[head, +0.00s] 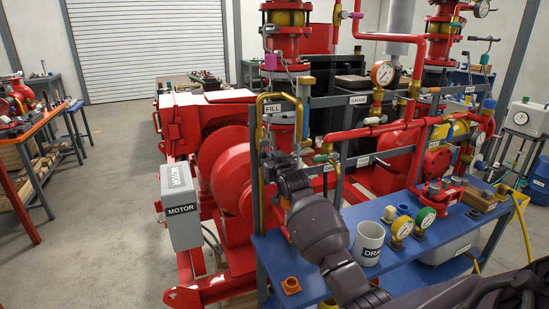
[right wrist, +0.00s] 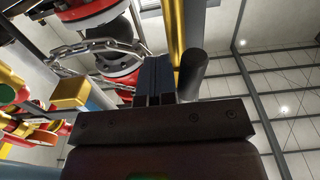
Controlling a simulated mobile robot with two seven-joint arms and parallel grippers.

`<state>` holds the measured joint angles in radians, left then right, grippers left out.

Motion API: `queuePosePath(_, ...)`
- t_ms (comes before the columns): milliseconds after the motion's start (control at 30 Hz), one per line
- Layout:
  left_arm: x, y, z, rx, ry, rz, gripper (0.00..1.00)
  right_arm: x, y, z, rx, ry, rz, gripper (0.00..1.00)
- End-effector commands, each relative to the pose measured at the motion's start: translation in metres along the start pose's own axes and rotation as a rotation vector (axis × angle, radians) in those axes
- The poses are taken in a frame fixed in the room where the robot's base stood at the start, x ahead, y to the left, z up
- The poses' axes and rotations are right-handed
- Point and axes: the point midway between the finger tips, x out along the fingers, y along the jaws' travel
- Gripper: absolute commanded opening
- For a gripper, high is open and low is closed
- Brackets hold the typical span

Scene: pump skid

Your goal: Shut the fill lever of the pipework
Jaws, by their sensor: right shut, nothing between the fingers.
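The FILL label (head: 273,110) is on the frame of the red pipework, beside a bent brass pipe (head: 260,106). My right gripper (head: 271,160) is at this pipe, below the label, and my wrist covers much of that spot. In the right wrist view its fingers (right wrist: 153,78) are together with nothing between them. A dark rounded bar (right wrist: 193,70), perhaps the fill lever's grip, stands just right of the fingers. The brass pipe (right wrist: 176,28) rises behind it. I cannot tell whether the fingers touch the bar, or the lever's position. My left gripper is not in view.
A blue bench (head: 325,272) holds a mug (head: 369,243), loose gauges (head: 401,229) and an orange fitting (head: 291,285). The grey MOTOR box (head: 181,213) stands left. A chain (right wrist: 95,46) hangs near the fingers.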

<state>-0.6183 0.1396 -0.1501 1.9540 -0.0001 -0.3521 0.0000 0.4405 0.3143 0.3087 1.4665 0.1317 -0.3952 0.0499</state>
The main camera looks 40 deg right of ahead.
Motion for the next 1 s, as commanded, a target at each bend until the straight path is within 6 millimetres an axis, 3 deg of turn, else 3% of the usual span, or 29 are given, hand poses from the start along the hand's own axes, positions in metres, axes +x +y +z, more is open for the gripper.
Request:
queuePosePath(467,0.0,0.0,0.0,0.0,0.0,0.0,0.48,0.0,-0.028,0.003,0.002,-0.001,-0.002,0.0)
queuePosePath(1000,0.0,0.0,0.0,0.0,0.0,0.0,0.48,0.0,-0.056,-0.01,0.001,0.001,-0.001,0.0)
